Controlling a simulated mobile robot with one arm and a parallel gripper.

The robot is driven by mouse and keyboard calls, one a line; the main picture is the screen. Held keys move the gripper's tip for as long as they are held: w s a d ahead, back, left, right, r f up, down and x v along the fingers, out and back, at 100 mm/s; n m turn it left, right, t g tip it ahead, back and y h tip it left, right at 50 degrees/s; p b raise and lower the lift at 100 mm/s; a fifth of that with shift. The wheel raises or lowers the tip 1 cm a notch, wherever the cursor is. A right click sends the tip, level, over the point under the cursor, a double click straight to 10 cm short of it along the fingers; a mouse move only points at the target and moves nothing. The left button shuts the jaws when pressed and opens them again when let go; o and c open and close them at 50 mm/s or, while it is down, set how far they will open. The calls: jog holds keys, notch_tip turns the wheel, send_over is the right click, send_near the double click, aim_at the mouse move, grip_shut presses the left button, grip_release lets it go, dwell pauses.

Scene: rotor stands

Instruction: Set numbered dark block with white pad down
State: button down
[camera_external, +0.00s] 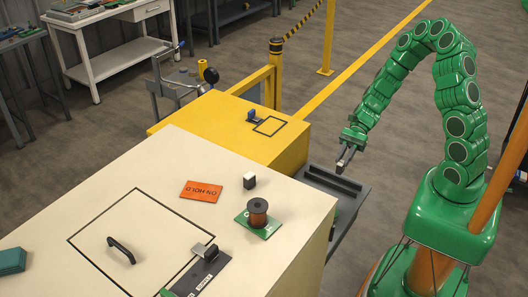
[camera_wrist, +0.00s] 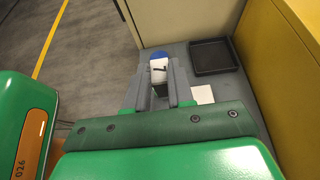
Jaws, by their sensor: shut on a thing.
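The dark block with a white pad (camera_wrist: 158,71) is between the fingers of my gripper (camera_wrist: 159,85) in the wrist view. A dark mark, perhaps a digit, shows on the pad. A blue piece (camera_wrist: 160,55) shows at the block's far end; I cannot tell whether it belongs to the block. My gripper also shows in the external view (camera_external: 345,158), over the grey low surface (camera_external: 350,203). The held block cannot be made out clearly there. Whether it touches the surface below cannot be told.
A black tray (camera_wrist: 211,69) and a white square (camera_wrist: 203,94) lie on the grey surface. The cream table (camera_external: 150,155) and yellow cabinet (camera_external: 215,125) flank it. A small dark block with a white top (camera_external: 249,180), an orange card (camera_external: 201,191) and a copper-coloured spool (camera_external: 258,212) are on the cream table.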

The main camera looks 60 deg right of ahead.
jog(key=shift+r, duration=0.65)
jog(key=w+a+r+m+t, duration=0.1)
jog(key=w+a+r, duration=0.35)
jog(key=w, duration=0.35)
jog(key=w+a+r+m+t, duration=0.1)
jog(key=w+a+r+t, duration=0.15)
jog(key=w+a, duration=0.4)
jog(key=w+a+r+m+t+h, duration=0.1)
jog(key=w+a+r, duration=0.2)
jog(key=a+r, duration=0.5)
jog(key=w+a+r+m, duration=0.1)
jog(key=w+a+r, duration=0.3)
jog(key=a+r, duration=0.4)
jog(key=shift+m+t, duration=0.25)
jog(key=shift+m, duration=0.05)
jog(key=shift+w+a+f, duration=0.9)
jog(key=shift+w+f, duration=0.55)
jog(key=shift+w, duration=0.55)
jog(key=shift+w+a+f, duration=0.85)
jog(key=shift+w+f, duration=0.6)
jog(key=shift+w, duration=0.6)
jog(key=shift+w+a+f, duration=0.9)
jog(key=shift+w+f, duration=0.55)
jog(key=shift+w, duration=0.55)
jog(key=shift+w+f, duration=0.1)
jog(key=shift+f, duration=1.45)
